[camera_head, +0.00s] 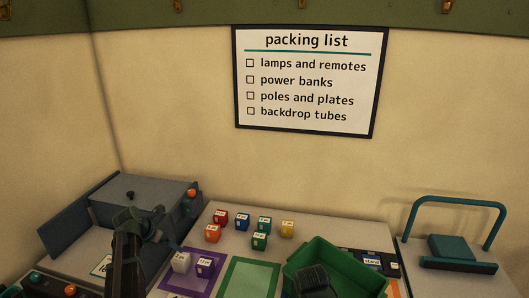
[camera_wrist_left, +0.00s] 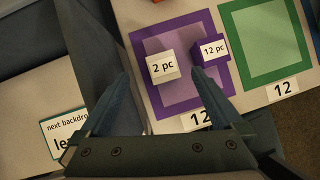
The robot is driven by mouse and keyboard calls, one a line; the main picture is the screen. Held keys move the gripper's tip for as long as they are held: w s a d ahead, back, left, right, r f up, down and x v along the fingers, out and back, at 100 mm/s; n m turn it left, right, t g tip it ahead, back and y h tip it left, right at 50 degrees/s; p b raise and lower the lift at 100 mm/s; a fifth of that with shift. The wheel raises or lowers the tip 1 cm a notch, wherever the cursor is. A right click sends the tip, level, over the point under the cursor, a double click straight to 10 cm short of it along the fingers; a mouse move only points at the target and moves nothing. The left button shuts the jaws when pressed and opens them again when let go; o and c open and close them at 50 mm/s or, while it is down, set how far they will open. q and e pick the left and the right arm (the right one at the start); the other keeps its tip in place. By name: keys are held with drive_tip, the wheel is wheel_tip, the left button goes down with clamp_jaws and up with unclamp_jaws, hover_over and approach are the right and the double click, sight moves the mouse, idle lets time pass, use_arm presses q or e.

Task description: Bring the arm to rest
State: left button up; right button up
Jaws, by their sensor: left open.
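My left gripper (camera_wrist_left: 160,88) is open, its two fingers spread in the left wrist view. A white cube marked "2 pc" (camera_wrist_left: 162,67) lies just beyond the fingertips, apart from them as far as I can tell. A purple cube marked "12 pc" (camera_wrist_left: 210,50) stands right of it. Both cubes are on the purple-bordered mat (camera_wrist_left: 150,42). In the head view, my left arm reaches up at the lower left, beside the mat. A dark part of my right arm shows at the bottom edge, in front of the green bin; its fingers cannot be made out.
The green bin (camera_head: 300,258) stands right of the green-bordered mat (camera_head: 232,277). A grey box (camera_head: 160,192) is at the left. A teal-handled frame (camera_head: 458,201) is at the right. A packing list (camera_head: 305,85) hangs behind.

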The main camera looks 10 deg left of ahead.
sight(183, 253)
use_arm(q)
drive_tip(key=b+x, duration=0.9)
drive_tip(key=x, duration=0.2)
drive_tip(key=shift+w+f, duration=0.1)
drive_tip(key=shift+f, duration=0.05)
